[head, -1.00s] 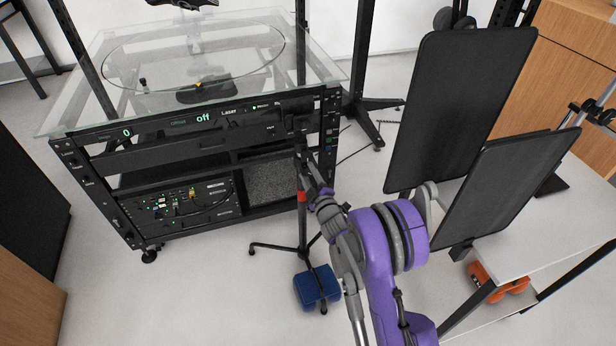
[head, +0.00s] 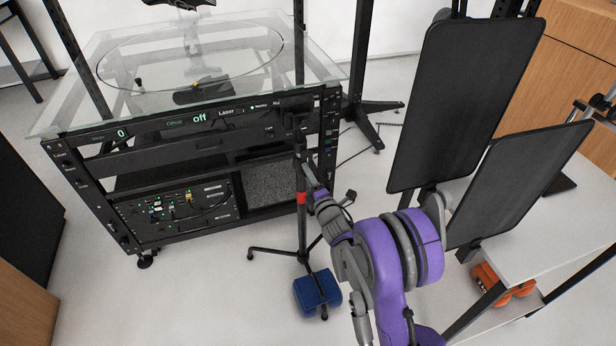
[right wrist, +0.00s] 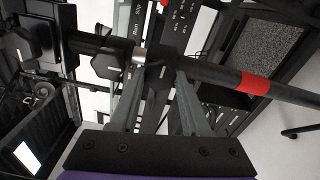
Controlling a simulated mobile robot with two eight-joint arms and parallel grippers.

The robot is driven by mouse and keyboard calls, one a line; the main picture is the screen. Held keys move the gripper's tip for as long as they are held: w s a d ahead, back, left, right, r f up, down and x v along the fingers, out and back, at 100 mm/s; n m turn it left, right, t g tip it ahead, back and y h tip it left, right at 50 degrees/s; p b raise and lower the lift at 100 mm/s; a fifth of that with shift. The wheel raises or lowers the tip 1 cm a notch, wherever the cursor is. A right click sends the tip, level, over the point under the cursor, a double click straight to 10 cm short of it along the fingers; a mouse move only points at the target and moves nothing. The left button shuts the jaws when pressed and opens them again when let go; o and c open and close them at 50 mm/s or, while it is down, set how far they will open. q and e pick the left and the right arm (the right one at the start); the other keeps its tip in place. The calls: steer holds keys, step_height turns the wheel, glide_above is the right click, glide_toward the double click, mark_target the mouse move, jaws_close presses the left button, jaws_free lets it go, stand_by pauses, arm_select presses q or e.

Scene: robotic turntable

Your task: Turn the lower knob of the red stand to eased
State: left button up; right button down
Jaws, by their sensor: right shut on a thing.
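The red stand is a black tripod with a red band on its pole (head: 301,198), upright before the equipment rack. In the right wrist view its pole runs across the picture, with the red band (right wrist: 254,83) at right. A dark lower knob (right wrist: 158,78) sits at a silver collar on the pole. My right gripper (right wrist: 157,90) is shut on this knob, one finger on each side. In the head view the right gripper (head: 308,172) is at the pole above the red band, and the knob is hard to make out. The knob's setting is not readable. My left gripper is not in view.
The rack (head: 190,160) with its glass top (head: 110,75) stands close behind the stand. A blue block (head: 317,292) lies at the stand's foot. Black panels (head: 465,95) and a white table (head: 545,235) are at right.

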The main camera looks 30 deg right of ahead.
stand_by(0.4)
steer(key=shift+c, duration=1.9)
jaws_free()
steer(key=s+a, duration=0.2)
steer(key=s, duration=0.8)
steer(key=shift+s+p, duration=0.3)
steer(key=shift+p, duration=0.05)
steer(key=shift+a, duration=0.1)
